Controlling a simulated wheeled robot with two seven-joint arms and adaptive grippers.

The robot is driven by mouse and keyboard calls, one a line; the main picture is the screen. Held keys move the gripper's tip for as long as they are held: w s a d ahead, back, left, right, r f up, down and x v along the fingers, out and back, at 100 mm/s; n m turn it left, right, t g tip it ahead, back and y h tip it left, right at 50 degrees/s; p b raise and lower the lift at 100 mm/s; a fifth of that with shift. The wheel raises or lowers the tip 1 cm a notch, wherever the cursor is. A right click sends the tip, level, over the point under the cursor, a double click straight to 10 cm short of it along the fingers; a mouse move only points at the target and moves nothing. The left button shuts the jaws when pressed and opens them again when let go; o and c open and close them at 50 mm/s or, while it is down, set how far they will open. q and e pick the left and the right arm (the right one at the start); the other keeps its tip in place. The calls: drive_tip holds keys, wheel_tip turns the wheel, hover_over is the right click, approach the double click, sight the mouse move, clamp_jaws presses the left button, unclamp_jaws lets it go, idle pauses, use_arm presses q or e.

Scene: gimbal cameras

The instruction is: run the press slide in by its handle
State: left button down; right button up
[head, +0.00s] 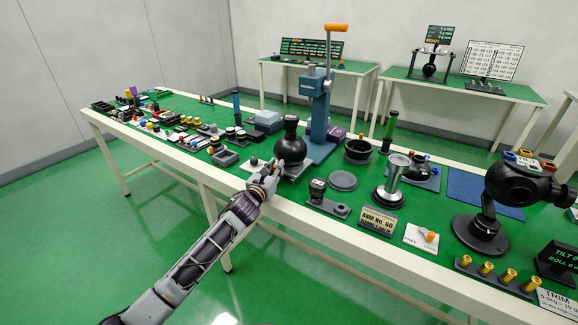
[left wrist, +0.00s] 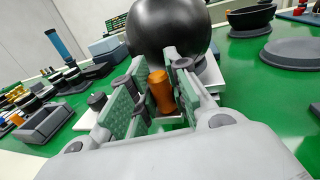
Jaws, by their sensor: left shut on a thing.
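The blue press (head: 319,112) stands upright on the green bench, its orange-tipped lever raised. In front of its column a pale slide plate (head: 296,174) carries a black ball-shaped gimbal camera (head: 290,149), which also fills the top of the left wrist view (left wrist: 168,25). The slide's orange handle (left wrist: 160,92) stands between the green finger pads in the left wrist view. My left gripper (head: 265,177) is shut on this handle at the bench's front edge. The fingers hide most of the handle in the head view. My right gripper is not in view.
A grey disc (head: 342,181) and a dark bowl (head: 358,150) lie right of the press. A grey tray (head: 225,157) lies left of the slide, and a dark grey stand (head: 318,192) is close right. The bench's pale front edge (head: 330,233) runs below the gripper.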

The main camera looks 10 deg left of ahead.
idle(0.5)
use_arm(q)
drive_tip(key=shift+w+d+b, duration=0.2)
drive_tip(key=shift+w+d, duration=0.3)
drive_tip(key=shift+w, duration=0.85)
drive_tip(key=shift+w+d+b, duration=0.2)
drive_tip(key=shift+w+d, duration=0.25)
drive_tip(key=shift+w, duration=0.9)
drive_tip(key=shift+w+d+b, duration=0.2)
drive_tip(key=shift+w+d, duration=0.3)
drive_tip(key=shift+w, duration=0.85)
drive_tip(key=shift+w+d+b, duration=0.3)
drive_tip(key=shift+w, duration=0.5)
drive_tip(key=shift+w+d+b, duration=0.25)
drive_tip(key=shift+w+d, duration=0.05)
drive_tip(key=shift+w, duration=0.5)
drive_tip(key=shift+w+d+b, duration=0.3)
drive_tip(key=shift+w, duration=0.7)
drive_tip(key=shift+r, duration=0.15)
drive_tip(key=c, duration=1.3)
unclamp_jaws()
drive_tip(key=shift+w+d, duration=0.15)
